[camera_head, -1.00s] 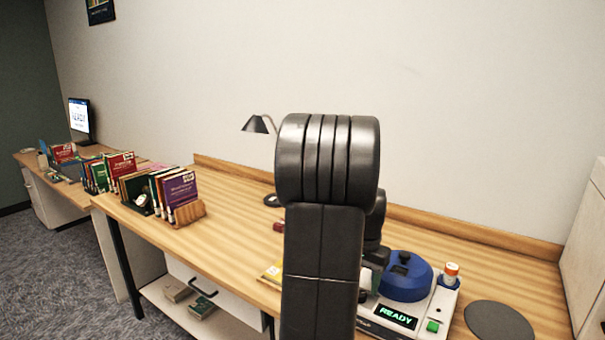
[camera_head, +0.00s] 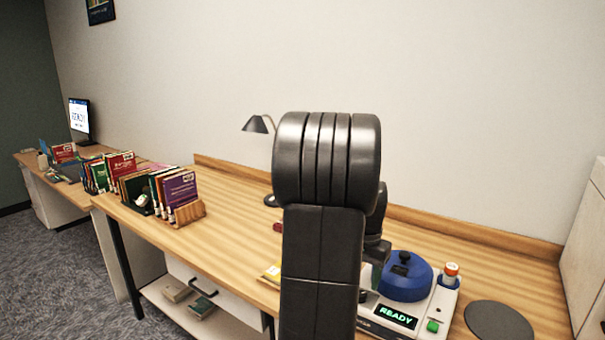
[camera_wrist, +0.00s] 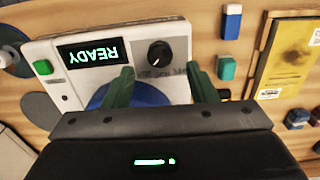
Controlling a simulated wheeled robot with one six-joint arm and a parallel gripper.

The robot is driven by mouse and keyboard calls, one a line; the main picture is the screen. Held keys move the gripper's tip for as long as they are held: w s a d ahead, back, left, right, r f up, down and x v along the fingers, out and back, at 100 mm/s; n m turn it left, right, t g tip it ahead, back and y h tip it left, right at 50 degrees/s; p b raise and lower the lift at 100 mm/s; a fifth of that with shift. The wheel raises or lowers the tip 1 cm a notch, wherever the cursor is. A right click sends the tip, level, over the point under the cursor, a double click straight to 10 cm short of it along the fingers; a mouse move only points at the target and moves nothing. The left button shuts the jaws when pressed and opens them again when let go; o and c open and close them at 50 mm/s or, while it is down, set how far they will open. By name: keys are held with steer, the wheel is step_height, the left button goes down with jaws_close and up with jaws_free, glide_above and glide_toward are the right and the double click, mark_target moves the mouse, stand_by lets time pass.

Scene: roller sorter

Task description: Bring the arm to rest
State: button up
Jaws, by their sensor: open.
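My gripper (camera_wrist: 159,86) shows in the wrist view with its two green fingers spread apart and nothing between them. It is over the white machine (camera_wrist: 105,33) with the lit READY display, a black knob and a green button. The machine also shows in the head view (camera_head: 431,309), with a round blue lid (camera_head: 405,278) on top. In the wrist view my fingers overlap part of the blue lid. In the head view my black arm stands upright in the middle and hides the gripper's tips.
Books in a wooden rack (camera_head: 190,213) stand on the desk at left. A desk lamp (camera_head: 256,125) stands partly behind my arm. A dark round pad (camera_head: 498,320) lies right of the machine. The desk's middle left is clear.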

step_height(320, 180, down, 5)
steer(key=shift+r, duration=0.1)
steer(key=n, duration=0.5)
steer(key=shift+b, duration=0.35)
steer(key=n+b, duration=0.1)
steer(key=n, duration=0.3)
steer(key=shift+n, duration=0.3)
steer(key=n+b, duration=0.1)
steer(key=n, duration=0.4)
steer(key=shift+n+b, duration=0.75)
steer(key=shift+n, duration=0.95)
steer(key=shift+r, duration=0.1)
steer(key=shift+s, duration=0.15)
